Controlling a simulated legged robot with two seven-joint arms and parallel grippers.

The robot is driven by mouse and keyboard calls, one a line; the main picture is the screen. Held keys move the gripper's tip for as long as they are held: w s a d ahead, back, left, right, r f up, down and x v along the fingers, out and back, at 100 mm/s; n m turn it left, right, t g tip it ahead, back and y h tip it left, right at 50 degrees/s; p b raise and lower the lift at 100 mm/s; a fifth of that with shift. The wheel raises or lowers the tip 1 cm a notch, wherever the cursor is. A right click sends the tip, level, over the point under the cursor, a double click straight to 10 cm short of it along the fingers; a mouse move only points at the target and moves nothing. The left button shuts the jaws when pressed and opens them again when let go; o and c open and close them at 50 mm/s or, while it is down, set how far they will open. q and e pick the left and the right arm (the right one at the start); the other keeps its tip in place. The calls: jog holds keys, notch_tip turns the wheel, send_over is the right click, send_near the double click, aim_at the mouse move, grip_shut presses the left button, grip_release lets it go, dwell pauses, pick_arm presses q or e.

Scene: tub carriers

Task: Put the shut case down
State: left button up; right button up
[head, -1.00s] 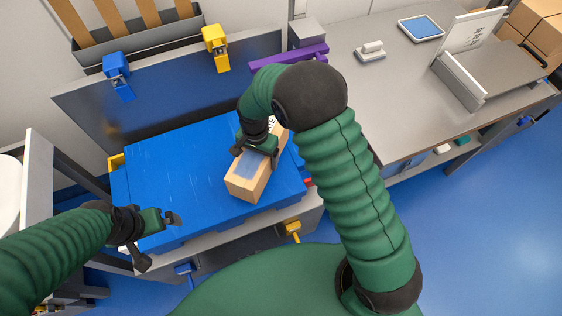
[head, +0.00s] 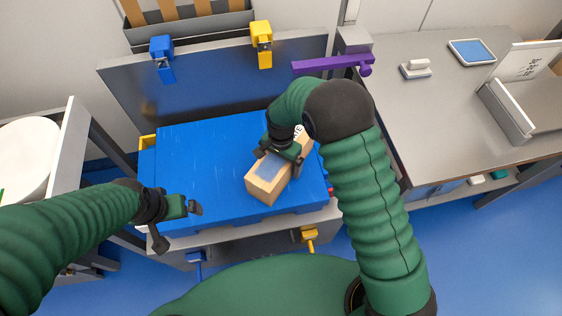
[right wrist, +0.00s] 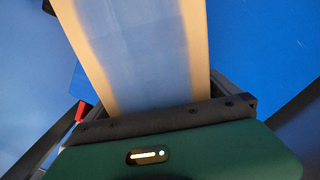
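The shut case (head: 266,189) is a long tan box with a pale blue panel in its top. In the head view it is over the right part of a blue slab-like surface (head: 200,165); I cannot tell whether it touches it. My right gripper (head: 280,158) is shut on the case, its fingers across the middle. The right wrist view shows the case (right wrist: 140,50) between the fingers, with blue on both sides. My left gripper (head: 178,226) is open and empty, by the blue surface's front left corner. The case's underside is hidden.
A grey upright panel with a blue latch (head: 162,57) and a yellow latch (head: 262,45) stands behind the blue surface. A purple bar (head: 332,66) is at its right. A grey counter (head: 430,120) to the right has free room. A shelf frame with a white round tub (head: 27,160) is at left.

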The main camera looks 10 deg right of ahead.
notch_tip(320, 180, up, 12)
jog(key=p, duration=0.3)
jog(key=s+d+r+n+t, duration=0.1)
jog(key=s+d+r+n, duration=0.1)
jog(key=s+d+n, duration=0.45)
jog(key=s+d+r+n+t, duration=0.2)
jog(key=s+d+r+n, duration=0.1)
jog(key=s, duration=0.7)
notch_tip(320, 180, up, 15)
jog(key=p, duration=1.6)
jog(key=shift+w+r, duration=0.2)
jog(key=shift+w, duration=0.15)
jog(key=shift+w+m, duration=0.1)
jog(key=shift+m, duration=0.15)
